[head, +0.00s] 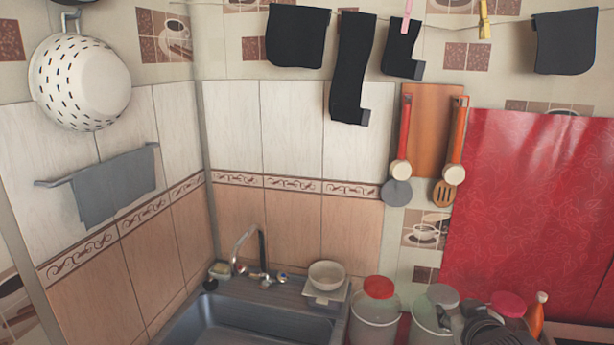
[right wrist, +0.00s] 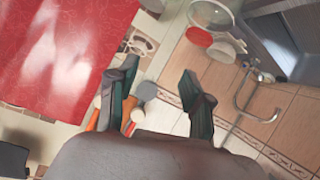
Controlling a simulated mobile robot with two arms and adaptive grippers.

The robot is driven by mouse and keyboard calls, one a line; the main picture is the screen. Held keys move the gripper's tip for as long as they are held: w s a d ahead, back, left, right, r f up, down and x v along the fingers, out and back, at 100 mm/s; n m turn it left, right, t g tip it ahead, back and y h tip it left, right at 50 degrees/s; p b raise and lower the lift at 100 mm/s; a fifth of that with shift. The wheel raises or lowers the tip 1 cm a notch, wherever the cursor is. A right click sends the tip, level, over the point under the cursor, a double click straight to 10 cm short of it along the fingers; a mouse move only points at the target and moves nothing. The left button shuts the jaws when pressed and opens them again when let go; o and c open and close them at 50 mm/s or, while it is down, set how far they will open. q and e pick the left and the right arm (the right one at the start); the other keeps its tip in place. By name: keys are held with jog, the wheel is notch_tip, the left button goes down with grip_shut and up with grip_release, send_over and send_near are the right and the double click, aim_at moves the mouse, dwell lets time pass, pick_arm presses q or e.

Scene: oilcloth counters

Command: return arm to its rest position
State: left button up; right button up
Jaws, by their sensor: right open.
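My right gripper (head: 460,313) shows at the bottom right of the head view, low in front of the jars. In the right wrist view my right gripper (right wrist: 158,70) has its two dark fingers spread apart. Nothing is between the fingers; the wall and hanging utensils show behind them. My left gripper is in neither view.
A metal sink (head: 255,325) with a tap (head: 262,262) is at the bottom centre. A stacked bowl (head: 327,274), a red-lidded jar (head: 375,318) and an orange bottle (head: 537,315) stand on the counter. Utensils (head: 400,165) and a red oilcloth (head: 535,210) hang behind.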

jog(key=s+a+f+g+y, duration=0.1)
jog(key=s+a+f+g, duration=0.3)
jog(key=s+f, duration=1)
jog(key=s+a+f+g+y, duration=0.1)
jog(key=s+a+f+g, duration=0.2)
jog(key=s, duration=0.5)
jog(key=s+a+f+g, duration=0.1)
jog(key=s+f+g, duration=0.1)
jog(key=s+f, duration=0.5)
notch_tip(320, 180, down, 25)
jog(key=s+n+g+b, duration=0.1)
jog(key=b, duration=0.2)
jog(key=s+d+f+b, duration=0.1)
jog(key=s+f, duration=0.7)
jog(key=f, duration=0.3)
jog(key=s+d+f+g+b, duration=0.1)
jog(key=s+d+f+b, duration=0.1)
jog(key=s+f, duration=0.7)
notch_tip(320, 180, down, 2)
jog(key=shift+s+f+g, duration=0.1)
jog(key=shift+s+g, duration=0.2)
